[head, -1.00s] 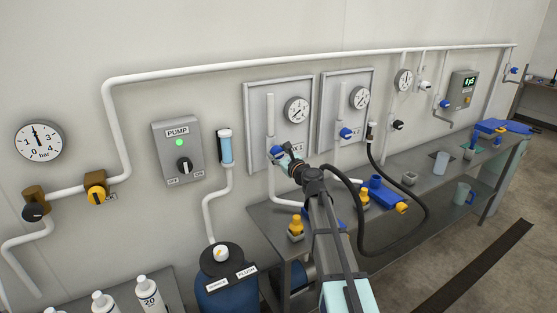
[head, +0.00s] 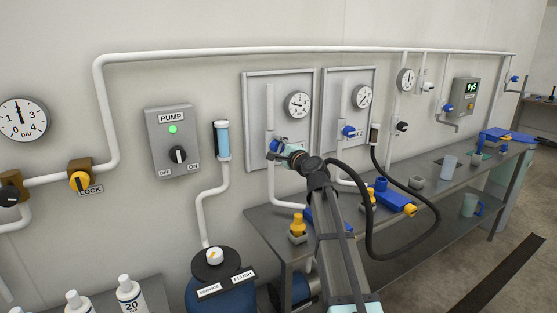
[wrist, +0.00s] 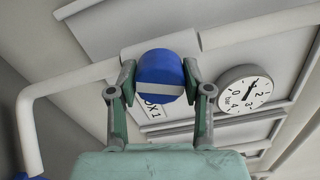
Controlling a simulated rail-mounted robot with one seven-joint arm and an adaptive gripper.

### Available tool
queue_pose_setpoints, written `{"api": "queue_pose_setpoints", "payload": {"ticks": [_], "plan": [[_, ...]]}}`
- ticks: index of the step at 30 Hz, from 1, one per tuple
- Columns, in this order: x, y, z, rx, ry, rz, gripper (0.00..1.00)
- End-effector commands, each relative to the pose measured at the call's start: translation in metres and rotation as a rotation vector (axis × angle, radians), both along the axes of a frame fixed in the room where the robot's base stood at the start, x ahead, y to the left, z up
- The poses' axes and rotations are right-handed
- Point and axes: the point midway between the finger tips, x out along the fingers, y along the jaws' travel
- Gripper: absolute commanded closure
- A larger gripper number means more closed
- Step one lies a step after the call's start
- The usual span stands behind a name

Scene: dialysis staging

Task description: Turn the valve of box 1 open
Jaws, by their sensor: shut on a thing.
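The box 1 valve is a blue knob with a pale stripe, in the wrist view (wrist: 160,72). It sits on the white pipe in front of the first grey panel (head: 249,120). My gripper (wrist: 158,82) is shut on the knob, one finger on each side. The stripe runs nearly level across the wrist picture, while the pipe slants up to the right. In the head view my gripper (head: 281,148) is at this valve and hides much of it. The box label (wrist: 158,108) is partly hidden behind the knob. The box 1 gauge (wrist: 245,90) reads near 2.
A second panel with its own blue valve (head: 348,132) is just to the right. A black hose (head: 427,215) loops over the grey bench (head: 262,215) beside my arm. Yellow-topped and blue fittings stand on the bench. The pump box (head: 172,155) is on the left wall.

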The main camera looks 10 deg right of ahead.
Motion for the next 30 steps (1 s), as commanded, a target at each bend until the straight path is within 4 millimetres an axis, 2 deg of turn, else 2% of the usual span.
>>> {"api": "queue_pose_setpoints", "payload": {"ticks": [1,15,30], "plan": [[0.0016,-0.0002,-0.0058,-0.04,-0.017,-0.001,0.86],[0.0012,-0.0002,-0.0021,-0.341,-0.123,-0.001,0.86],[0.0008,0.0,0.0011,-0.41,-0.146,0.0,0.86]]}}
